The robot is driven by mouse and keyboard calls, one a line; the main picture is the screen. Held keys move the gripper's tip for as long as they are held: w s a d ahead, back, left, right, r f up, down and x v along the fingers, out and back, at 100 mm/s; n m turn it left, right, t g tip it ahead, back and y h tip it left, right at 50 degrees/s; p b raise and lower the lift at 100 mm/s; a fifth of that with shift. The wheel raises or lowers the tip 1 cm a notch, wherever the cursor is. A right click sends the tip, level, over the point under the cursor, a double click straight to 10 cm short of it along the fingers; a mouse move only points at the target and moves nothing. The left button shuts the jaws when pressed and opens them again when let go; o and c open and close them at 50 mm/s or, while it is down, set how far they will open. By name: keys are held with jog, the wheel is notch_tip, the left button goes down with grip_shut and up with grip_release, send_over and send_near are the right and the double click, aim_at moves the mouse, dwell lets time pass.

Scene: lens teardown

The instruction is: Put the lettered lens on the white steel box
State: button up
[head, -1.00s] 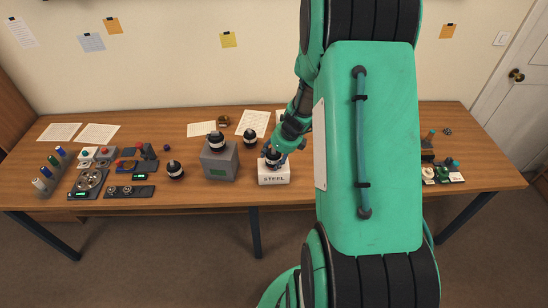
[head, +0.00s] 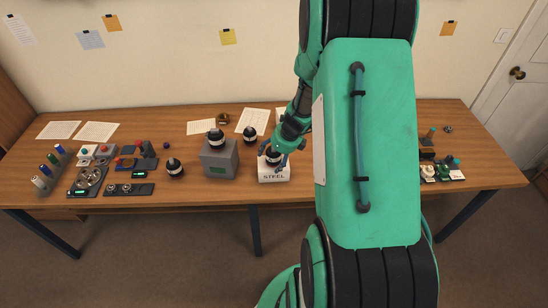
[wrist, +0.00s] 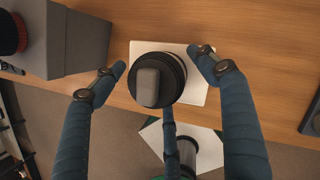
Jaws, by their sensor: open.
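A black lens with a pale band (head: 273,158) stands upright on the white box marked STEEL (head: 274,177). In the wrist view the lens (wrist: 172,68) is seen from above, with the white box top (wrist: 198,94) under it. My gripper (wrist: 160,68) is open around the lens. Its left and right fingers stand clear of the lens sides, and a third finger comes up close to its lower edge. In the head view my gripper (head: 277,152) is over the box. No lettering on the lens can be read.
Another lens (head: 216,138) stands on the grey box (head: 219,163) just left. More lenses stand on the table, one behind (head: 250,134) and one farther left (head: 175,168). In the wrist view the grey box (wrist: 82,42) is near my left finger.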

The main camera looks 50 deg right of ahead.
jog(key=shift+r, duration=0.1)
jog(key=shift+r+p, duration=0.35)
jog(key=shift+r, duration=0.45)
jog(key=p+v, duration=0.3)
jog(key=v, duration=0.8)
jog(key=shift+r, duration=0.3)
jog(key=shift+s, duration=0.15)
